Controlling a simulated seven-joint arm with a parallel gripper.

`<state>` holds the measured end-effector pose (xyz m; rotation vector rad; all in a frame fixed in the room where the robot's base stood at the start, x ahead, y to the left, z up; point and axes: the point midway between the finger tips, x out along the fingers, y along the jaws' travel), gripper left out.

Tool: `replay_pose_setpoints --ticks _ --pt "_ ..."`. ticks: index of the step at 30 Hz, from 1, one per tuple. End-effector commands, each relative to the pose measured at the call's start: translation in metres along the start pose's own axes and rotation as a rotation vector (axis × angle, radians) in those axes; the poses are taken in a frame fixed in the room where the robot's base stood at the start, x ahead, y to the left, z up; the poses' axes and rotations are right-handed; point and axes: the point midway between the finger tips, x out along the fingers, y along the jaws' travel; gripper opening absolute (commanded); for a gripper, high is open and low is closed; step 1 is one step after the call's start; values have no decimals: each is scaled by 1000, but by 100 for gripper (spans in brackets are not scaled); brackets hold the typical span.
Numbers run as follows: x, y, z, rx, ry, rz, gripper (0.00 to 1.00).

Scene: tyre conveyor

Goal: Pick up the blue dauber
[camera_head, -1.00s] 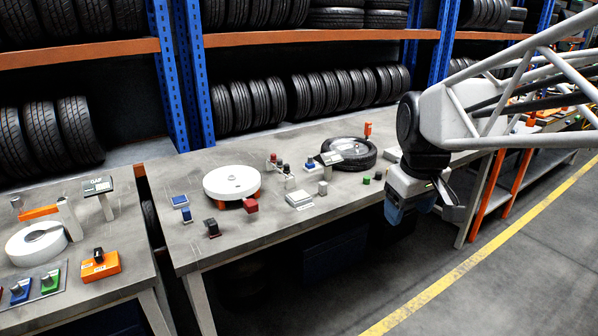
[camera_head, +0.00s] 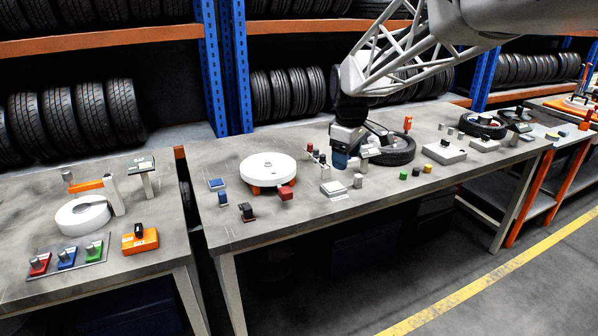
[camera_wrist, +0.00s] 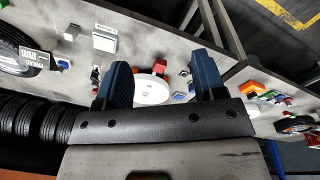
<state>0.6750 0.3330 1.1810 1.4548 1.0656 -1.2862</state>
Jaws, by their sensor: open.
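A small blue block with a grey knob, which looks like the blue dauber (camera_head: 66,259), sits on a grey plate (camera_head: 95,254) on the left table. It stands between a similar red one (camera_head: 39,264) and a green one (camera_head: 95,250). My gripper (camera_head: 346,161) is above the middle table, far to the right of the plate. In the wrist view my gripper (camera_wrist: 164,84) has its two blue fingers apart with nothing held between them. Small coloured blocks beyond the right finger are too small there to tell apart surely.
The middle table holds a white round turntable (camera_head: 268,168), a blue pad (camera_head: 216,184), a red block (camera_head: 287,193) and a tyre (camera_head: 398,150). A gap separates the tables.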

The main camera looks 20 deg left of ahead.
Motion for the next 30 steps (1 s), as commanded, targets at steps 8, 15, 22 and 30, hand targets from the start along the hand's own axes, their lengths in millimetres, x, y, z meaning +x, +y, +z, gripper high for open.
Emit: replay_pose_setpoints --ticks 8,15,22,30 --pt "31 9 -84 -200 -6 -21 64" --pt "61 8 -156 -371 -10 -38 64" --pt "94 -1 -225 -536 -13 -54 64" --pt "138 -23 -304 -729 -15 -73 64"
